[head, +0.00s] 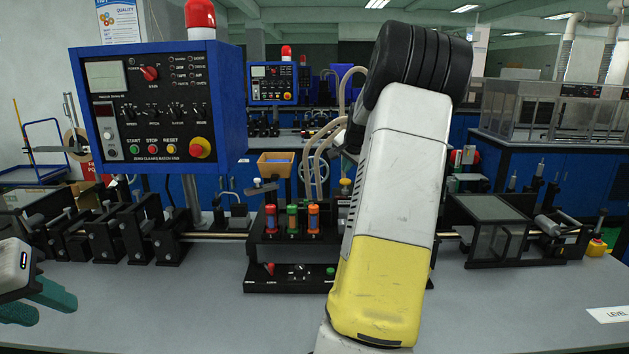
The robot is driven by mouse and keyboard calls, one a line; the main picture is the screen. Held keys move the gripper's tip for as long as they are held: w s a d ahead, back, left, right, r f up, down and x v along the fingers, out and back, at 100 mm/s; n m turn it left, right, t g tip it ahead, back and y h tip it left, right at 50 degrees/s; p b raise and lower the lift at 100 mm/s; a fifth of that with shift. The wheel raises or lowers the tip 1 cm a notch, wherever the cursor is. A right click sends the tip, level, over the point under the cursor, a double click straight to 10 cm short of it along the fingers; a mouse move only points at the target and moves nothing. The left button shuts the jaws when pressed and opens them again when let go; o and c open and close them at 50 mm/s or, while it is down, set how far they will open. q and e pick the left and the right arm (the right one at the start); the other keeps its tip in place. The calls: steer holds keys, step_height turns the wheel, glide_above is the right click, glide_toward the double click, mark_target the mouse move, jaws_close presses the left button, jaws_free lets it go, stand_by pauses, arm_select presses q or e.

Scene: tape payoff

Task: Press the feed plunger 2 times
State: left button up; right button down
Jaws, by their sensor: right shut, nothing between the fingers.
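My left gripper (56,308) is at the lower left edge, with two teal fingers apart and nothing visible between them. It is above the grey table, away from the central station. My right arm (392,215) rises through the middle of the view; its gripper is hidden. I cannot tell for certain which part is the feed plunger. A yellow-topped part (346,182) shows just left of my right arm, partly covered. A low black control box (290,286) with a green button stands in front.
A blue control panel (160,105) stands at the upper left on a post. Black roller fixtures (130,235) line a rail at left. A glass-topped black frame (490,210) stands right. A white label (608,314) lies at the front right. The front table is mostly clear.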

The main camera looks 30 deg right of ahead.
mark_target(346, 181)
steer(key=shift+r, duration=2.2)
stand_by(0.8)
